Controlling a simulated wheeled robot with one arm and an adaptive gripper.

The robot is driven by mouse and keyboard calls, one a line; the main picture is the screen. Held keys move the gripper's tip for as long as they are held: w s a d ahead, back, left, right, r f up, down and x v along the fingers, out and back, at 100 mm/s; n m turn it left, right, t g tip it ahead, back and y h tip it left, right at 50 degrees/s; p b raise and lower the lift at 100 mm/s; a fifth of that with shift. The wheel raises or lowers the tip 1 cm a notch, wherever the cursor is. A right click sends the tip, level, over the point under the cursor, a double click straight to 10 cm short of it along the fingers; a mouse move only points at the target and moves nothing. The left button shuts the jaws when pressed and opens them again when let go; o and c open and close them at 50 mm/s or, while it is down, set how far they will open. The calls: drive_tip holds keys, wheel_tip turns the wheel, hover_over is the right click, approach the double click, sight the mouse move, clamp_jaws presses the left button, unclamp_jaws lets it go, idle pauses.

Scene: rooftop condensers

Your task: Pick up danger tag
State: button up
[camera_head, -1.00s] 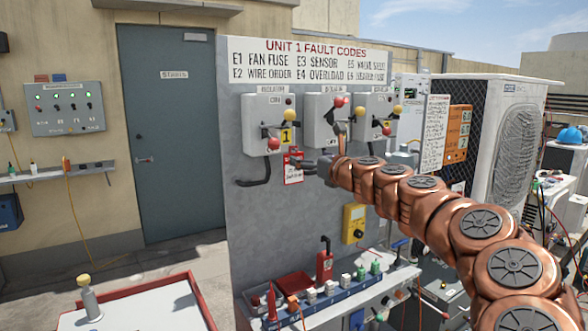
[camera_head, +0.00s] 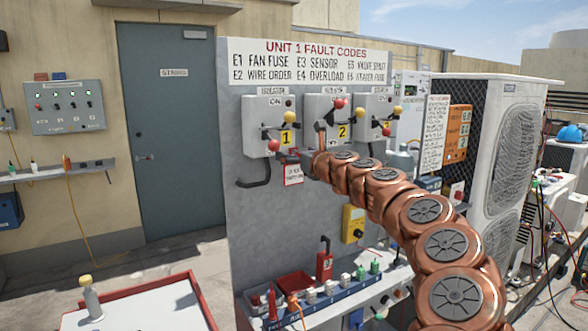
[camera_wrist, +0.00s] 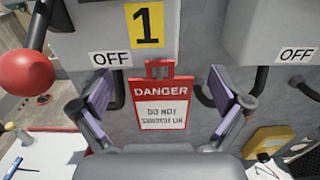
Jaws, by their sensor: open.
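The danger tag (camera_wrist: 159,101) is a red and white card reading "DANGER DO NOT SWITCH ON". It hangs upright on the grey panel below isolator box 1 (camera_head: 262,112), from a red loop at its top. In the wrist view my gripper (camera_wrist: 160,108) is open, one purple-padded finger on each side of the tag with gaps between. I cannot tell whether the fingertips reach the tag's depth.
A red-knobbed lever (camera_wrist: 25,73) sticks out at the left of box 1. Isolator box 2 (camera_head: 325,105) is close above my arm. A shelf (camera_head: 340,310) with a red tray, a red padlock-like item and small parts stands below. A yellow meter (camera_head: 353,222) hangs at the right.

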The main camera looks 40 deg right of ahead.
drive_tip(key=shift+c, duration=0.4)
drive_tip(key=c, duration=1)
drive_tip(key=shift+r, duration=0.15)
